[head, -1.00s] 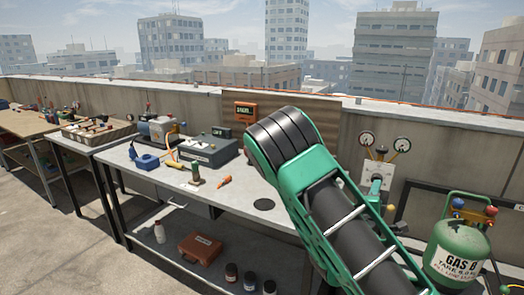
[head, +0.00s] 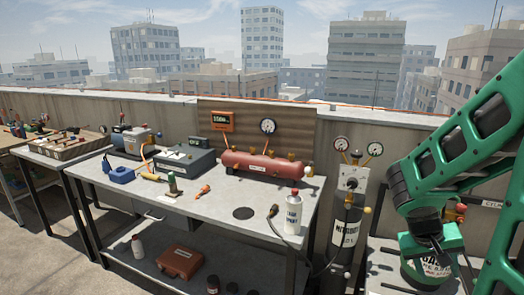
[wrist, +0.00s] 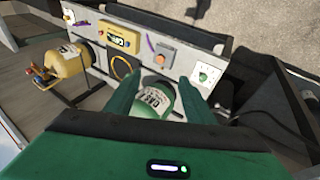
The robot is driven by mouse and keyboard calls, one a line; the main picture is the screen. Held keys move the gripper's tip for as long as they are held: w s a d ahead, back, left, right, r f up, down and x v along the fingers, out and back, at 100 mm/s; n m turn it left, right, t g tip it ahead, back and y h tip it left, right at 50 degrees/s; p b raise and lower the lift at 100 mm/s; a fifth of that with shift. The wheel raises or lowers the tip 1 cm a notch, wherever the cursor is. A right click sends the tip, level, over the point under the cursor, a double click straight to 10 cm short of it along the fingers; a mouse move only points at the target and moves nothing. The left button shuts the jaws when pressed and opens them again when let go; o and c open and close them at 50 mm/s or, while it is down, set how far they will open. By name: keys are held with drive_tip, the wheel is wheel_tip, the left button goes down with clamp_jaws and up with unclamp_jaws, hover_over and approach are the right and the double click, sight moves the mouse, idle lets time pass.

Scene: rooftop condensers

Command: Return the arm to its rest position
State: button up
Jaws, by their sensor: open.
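My arm (head: 455,150) is at the right side of the head view, bent, with its lower green part (head: 430,243) hanging in front of a green gas cylinder (head: 428,268). In the wrist view my gripper (wrist: 159,84) shows two green fingers spread apart, with nothing held between them. A green cylinder with a white label (wrist: 157,104) shows in the gap between the fingers, beyond them; I cannot tell the exact distance. The fingertips are not clear in the head view.
The grey workbench (head: 215,207) carries a red tank (head: 262,166), a white bottle (head: 293,212) and several tools.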

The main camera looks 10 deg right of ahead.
drive_tip(key=s+a+r+y, duration=0.6)
drive_tip(key=s+a, duration=0.4)
drive_tip(key=a, duration=0.2)
drive_tip(key=shift+a+r+m, duration=0.4)
drive_tip(key=shift+r, duration=0.1)
drive_tip(key=shift+w+f, duration=0.25)
drive_tip(key=shift+w, duration=0.35)
idle(0.6)
